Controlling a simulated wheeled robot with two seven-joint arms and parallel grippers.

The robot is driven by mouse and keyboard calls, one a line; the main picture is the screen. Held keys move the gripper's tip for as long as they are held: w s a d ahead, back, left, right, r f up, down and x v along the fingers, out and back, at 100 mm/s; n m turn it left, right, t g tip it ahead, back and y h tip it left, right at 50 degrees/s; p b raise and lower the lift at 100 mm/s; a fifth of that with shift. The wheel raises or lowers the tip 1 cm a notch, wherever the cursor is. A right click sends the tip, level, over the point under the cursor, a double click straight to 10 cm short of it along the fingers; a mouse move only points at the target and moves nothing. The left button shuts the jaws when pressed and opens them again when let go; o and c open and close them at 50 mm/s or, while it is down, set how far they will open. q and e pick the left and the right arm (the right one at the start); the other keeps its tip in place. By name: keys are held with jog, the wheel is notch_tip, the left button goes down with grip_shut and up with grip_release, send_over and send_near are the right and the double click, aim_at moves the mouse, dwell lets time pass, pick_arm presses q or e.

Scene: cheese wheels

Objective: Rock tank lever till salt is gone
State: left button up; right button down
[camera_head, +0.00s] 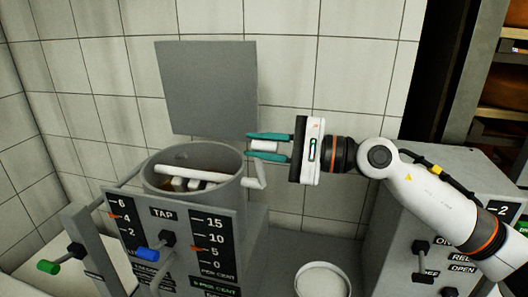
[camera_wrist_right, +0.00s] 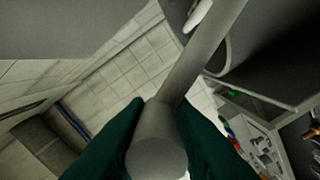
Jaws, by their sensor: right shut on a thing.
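The round grey tank (camera_head: 243,160) stands open on the left machine. A pale bar and several whitish pieces (camera_head: 180,184) lie inside; I cannot tell if they are salt. My right gripper (camera_head: 253,146) is right of the tank's rim. Its teal fingers are shut on the pale cylindrical lever handle (camera_head: 265,146). The wrist view shows the handle end (camera_wrist_right: 157,155) between both fingers and its rod (camera_wrist_right: 205,50) running up toward the tank. A cranked piece (camera_head: 257,178) shows below the fingers at the tank's side. My left gripper is not in view.
A grey panel (camera_head: 206,88) stands upright behind the tank. The front panel has a TAP sign (camera_head: 164,213), scales, a blue-handled lever (camera_head: 147,254) and a green-handled lever (camera_head: 47,267). A white round container (camera_head: 322,283) stands right of it. A second machine is at the right.

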jog(key=shift+s+f, duration=0.1)
dwell(0.4)
jog(key=c, duration=1.3)
grip_release()
jog(key=b+v, duration=0.2)
jog(key=v, duration=0.5)
jog(key=shift+d+b, duration=0.3)
jog(key=shift+b, duration=0.1)
